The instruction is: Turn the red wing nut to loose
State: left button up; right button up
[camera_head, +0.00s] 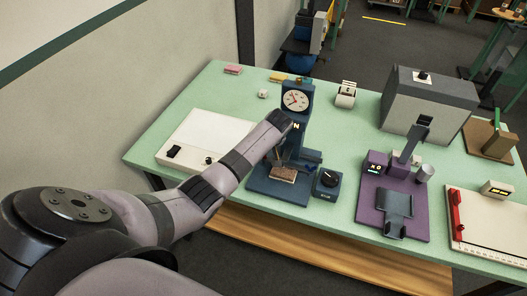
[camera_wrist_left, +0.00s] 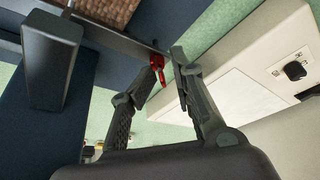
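The red wing nut (camera_wrist_left: 158,64) shows in the left wrist view, at the edge of a dark plate on the blue machine (camera_wrist_left: 110,20). My left gripper (camera_wrist_left: 167,62) has its fingertips on either side of the nut. The nut is close to the left fingertip in the picture, and a narrow gap shows toward the other finger. I cannot tell whether it touches. In the head view the blue machine (camera_head: 258,184) has a round dial, and my left arm reaches over to its left side. The nut is hidden there. My right gripper is not in view.
A white box with a black knob (camera_head: 205,135) lies left of the blue machine. Beyond are a purple device (camera_head: 418,215) and a large grey box (camera_head: 425,95) on the green table (camera_head: 335,130).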

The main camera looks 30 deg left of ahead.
pick_arm(q)
jog(key=shift+d, duration=0.1)
jog(key=shift+d+r, duration=0.15)
jog(key=shift+r, duration=0.2)
jog(key=v, duration=1.1)
jog(key=shift+s+r, duration=0.1)
